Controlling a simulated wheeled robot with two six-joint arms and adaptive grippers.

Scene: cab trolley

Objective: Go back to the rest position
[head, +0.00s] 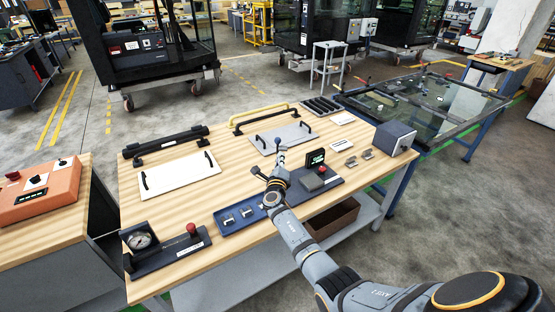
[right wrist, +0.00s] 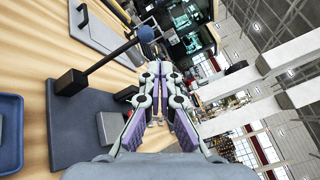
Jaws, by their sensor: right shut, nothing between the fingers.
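My right arm reaches in from the lower right of the head view over the wooden workbench (head: 185,190). My right gripper (head: 281,155) is above the bench, near a grey plate with black handles (head: 283,138). In the right wrist view its fingers (right wrist: 162,70) are together and empty. My left gripper is not in view.
Under the forearm lies a blue tray (head: 238,218) with small metal parts, beside a dark base with a display (head: 315,157). A gauge unit (head: 140,240) stands front left and a dark box (head: 394,138) at the right edge. A glass-topped frame (head: 440,95) stands beyond.

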